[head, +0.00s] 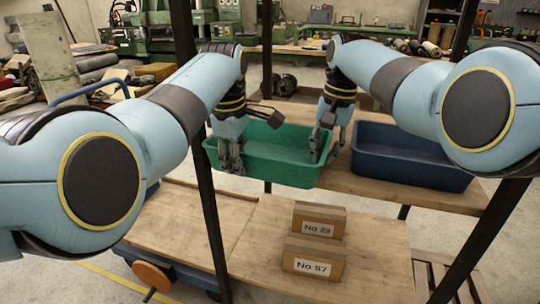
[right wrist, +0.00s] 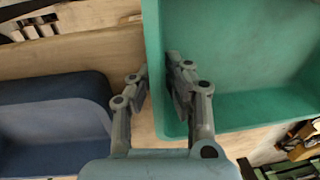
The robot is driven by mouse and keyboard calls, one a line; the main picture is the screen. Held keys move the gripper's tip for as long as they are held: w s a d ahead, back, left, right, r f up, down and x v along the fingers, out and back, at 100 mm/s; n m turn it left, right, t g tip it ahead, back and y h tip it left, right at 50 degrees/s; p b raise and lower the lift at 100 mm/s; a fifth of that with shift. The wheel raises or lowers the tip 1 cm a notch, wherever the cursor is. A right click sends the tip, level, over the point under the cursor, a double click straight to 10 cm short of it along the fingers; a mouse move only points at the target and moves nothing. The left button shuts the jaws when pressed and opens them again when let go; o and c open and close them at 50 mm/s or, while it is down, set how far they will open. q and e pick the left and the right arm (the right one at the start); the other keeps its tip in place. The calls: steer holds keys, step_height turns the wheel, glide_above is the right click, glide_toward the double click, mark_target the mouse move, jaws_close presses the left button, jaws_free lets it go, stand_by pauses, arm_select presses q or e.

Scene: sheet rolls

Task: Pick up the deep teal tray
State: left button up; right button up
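The deep teal tray (head: 270,158) is the green, empty, open-topped one at mid-picture in the head view. It also fills the upper right of the right wrist view (right wrist: 240,60). My right gripper (head: 323,158) is at its right end wall. In the right wrist view the gripper (right wrist: 157,85) has one finger inside the tray and one outside, closed in close on the wall. My left gripper (head: 232,168) is at the tray's left end, fingers pointing down. Its contact with the wall is unclear. I cannot tell whether the tray is off the bench.
A dark blue tray (head: 410,160) stands close on the right; it also shows in the right wrist view (right wrist: 50,90). Two labelled boxes (head: 318,222) (head: 313,258) sit on the lower wooden surface (head: 375,255) in front. Dark upright posts (head: 208,190) stand near my arms.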

arm_select(q)
jaws_close()
arm_select(e)
jaws_close()
